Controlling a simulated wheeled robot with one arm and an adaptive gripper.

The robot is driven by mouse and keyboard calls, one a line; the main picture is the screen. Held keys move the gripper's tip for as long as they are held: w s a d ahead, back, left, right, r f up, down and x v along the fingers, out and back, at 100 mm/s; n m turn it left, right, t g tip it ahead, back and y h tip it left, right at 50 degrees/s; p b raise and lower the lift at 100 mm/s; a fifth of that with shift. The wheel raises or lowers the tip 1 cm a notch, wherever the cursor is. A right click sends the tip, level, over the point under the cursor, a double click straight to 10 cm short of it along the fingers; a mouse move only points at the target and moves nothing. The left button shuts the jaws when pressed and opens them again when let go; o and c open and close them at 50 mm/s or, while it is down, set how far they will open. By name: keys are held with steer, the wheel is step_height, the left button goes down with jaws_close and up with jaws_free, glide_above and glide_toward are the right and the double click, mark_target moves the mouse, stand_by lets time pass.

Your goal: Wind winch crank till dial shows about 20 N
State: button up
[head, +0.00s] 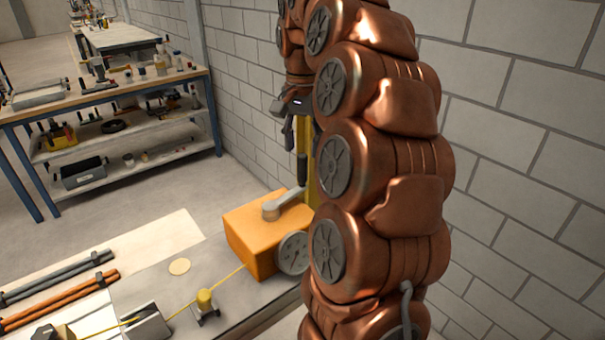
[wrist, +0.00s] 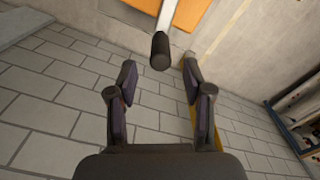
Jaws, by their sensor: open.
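The winch is an orange box (head: 250,232) on the bench in the head view; its orange body also shows at the top of the wrist view (wrist: 196,14). A grey crank arm (head: 284,204) lies across its top, with a dark upright handle (head: 303,168). In the wrist view the black handle (wrist: 160,52) is ahead of my gripper (wrist: 159,72), roughly between the fingertips and slightly beyond them. My gripper is open and empty; in the head view it (head: 302,136) hangs above the handle. The round grey dial (head: 293,252) is on the winch's front; its reading is too small to tell.
A yellow line (head: 232,278) runs from the winch past a yellow-topped pulley (head: 205,300) to a grey bracket (head: 148,322). Orange and dark rods (head: 60,300) lie left. A block wall stands close behind. My arm hides the winch's right side. A cluttered workbench (head: 110,95) stands farther back.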

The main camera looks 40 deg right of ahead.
mark_target(302, 173)
steer(key=shift+f+p, duration=0.65)
steer(key=shift+f, duration=3.2)
jaws_close()
